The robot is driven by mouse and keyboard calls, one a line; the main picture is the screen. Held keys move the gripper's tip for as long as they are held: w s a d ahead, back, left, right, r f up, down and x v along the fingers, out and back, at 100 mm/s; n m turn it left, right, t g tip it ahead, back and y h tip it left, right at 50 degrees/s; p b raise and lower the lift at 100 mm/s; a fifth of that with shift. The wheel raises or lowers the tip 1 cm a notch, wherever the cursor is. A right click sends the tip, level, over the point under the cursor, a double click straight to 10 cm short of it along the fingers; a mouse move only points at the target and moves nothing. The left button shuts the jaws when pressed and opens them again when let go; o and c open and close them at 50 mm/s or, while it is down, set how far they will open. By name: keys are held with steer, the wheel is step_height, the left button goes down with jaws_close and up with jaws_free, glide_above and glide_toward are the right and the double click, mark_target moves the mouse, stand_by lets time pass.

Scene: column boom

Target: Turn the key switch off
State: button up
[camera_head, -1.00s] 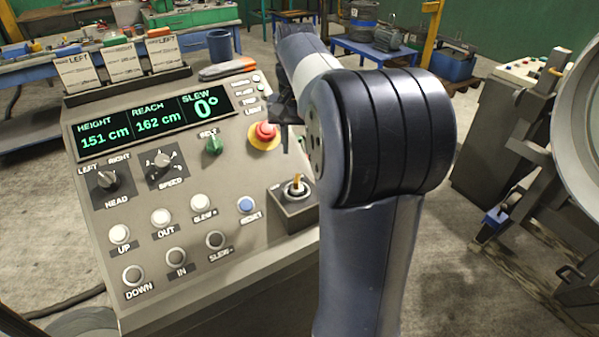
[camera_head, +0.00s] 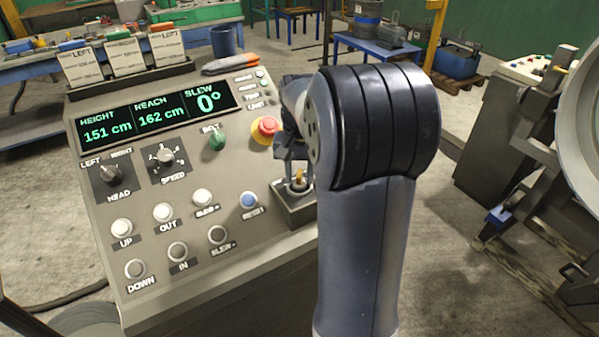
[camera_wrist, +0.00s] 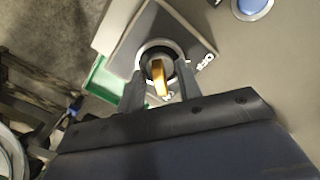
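The key switch (camera_head: 298,184) sits on a dark raised box at the right front corner of the console, with a brass key standing in it. In the wrist view the brass key (camera_wrist: 159,76) stands up inside a round metal collar on a dark square plate. My gripper (camera_wrist: 159,70) is open, with one finger on each side of the key and small gaps between. In the head view my gripper (camera_head: 294,155) is above and behind the switch, pointing down, partly hidden by my arm.
The console (camera_head: 205,258) carries a red emergency stop (camera_head: 265,129), a green knob (camera_head: 217,139), a blue reset button (camera_head: 249,200) and several white buttons. Its display (camera_head: 155,115) reads 151 cm, 162 cm, 0°. A green piece (camera_wrist: 103,88) shows beside the plate in the wrist view.

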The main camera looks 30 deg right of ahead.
jaws_close()
steer(key=shift+n, duration=0.4)
steer(key=n+p, duration=0.2)
steer(key=n, duration=0.1)
steer(key=shift+r, duration=0.15)
steer(key=n+p, duration=0.1)
steer(key=n, duration=0.3)
steer(key=n+p, duration=0.1)
steer(key=n, duration=0.3)
steer(key=shift+n+p, duration=0.45)
steer(key=shift+n, duration=1.65)
